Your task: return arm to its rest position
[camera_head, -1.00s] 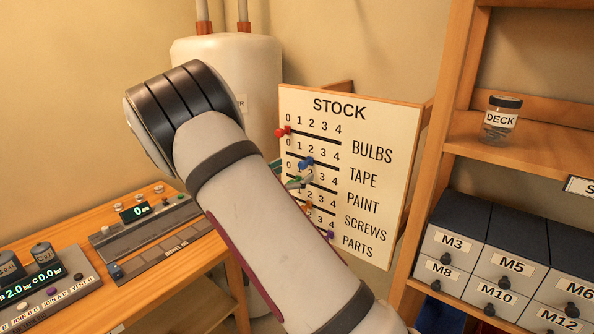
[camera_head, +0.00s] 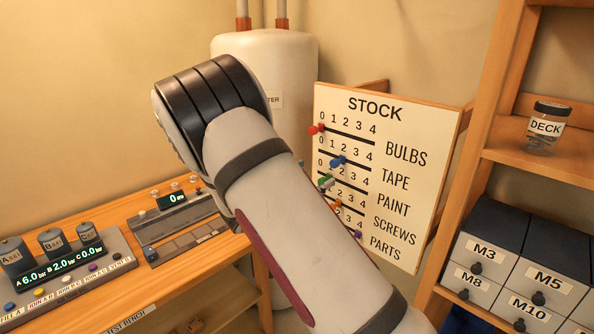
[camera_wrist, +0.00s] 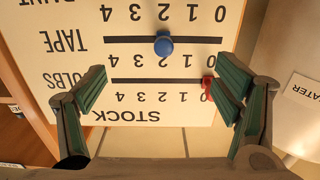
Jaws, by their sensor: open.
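My gripper (camera_wrist: 155,103) is open and empty in the wrist view, its two green-padded fingers spread wide in front of the STOCK board. The white STOCK board (camera_head: 430,150) stands right of my arm in the head view; it appears upside down in the wrist view (camera_wrist: 180,112). The red slider knob (camera_head: 316,129) is at 0 on the BULBS row; in the wrist view the red knob (camera_wrist: 207,88) shows partly behind the right finger. The blue knob (camera_head: 337,162) on the TAPE row is near 1 to 2. In the head view my arm hides the gripper.
A white tank (camera_head: 290,75) stands behind my arm. A wooden shelf (camera_head: 540,163) at right holds a DECK jar (camera_head: 546,128) and labelled drawers (camera_head: 540,280). A bench (camera_head: 150,290) at left carries a pressure panel (camera_head: 60,275) and a scale-like device (camera_head: 185,232).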

